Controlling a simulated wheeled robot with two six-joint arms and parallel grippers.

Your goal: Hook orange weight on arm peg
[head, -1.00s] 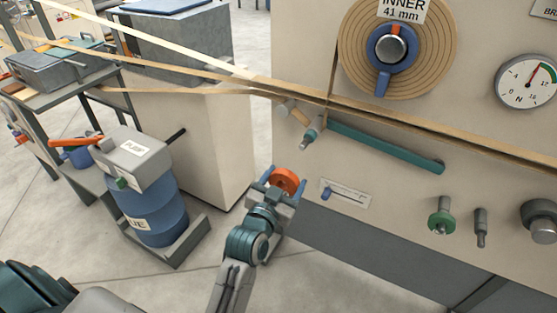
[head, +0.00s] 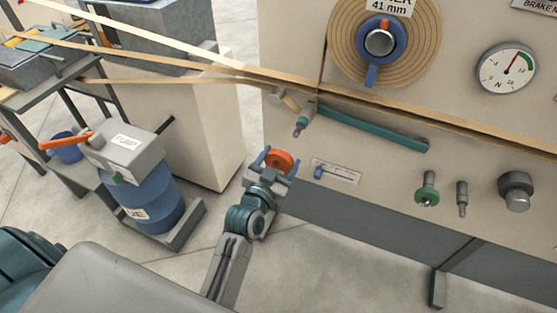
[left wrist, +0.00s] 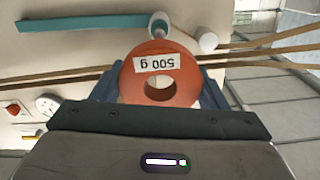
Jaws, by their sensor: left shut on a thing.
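The orange weight (head: 279,161) is a thick ring with a central hole. Its "500 g" label reads upside down in the left wrist view (left wrist: 157,64). My left gripper (head: 279,158) is shut on the weight, with a blue finger on each side. The arm peg (head: 303,122) is a short grey and teal stub at the left end of the teal arm (head: 372,129) on the panel. It also shows nearly end-on above the weight in the left wrist view (left wrist: 158,22). The weight is below and left of the peg, apart from it. My right gripper is not in view.
Tan strips (head: 200,82) run across above the peg. A wooden roller (head: 289,100) sits beside it. A slider (head: 335,172), a peg with a green disc (head: 427,191) and a bare grey peg (head: 462,200) are to the right. A blue pump drum (head: 150,200) stands left.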

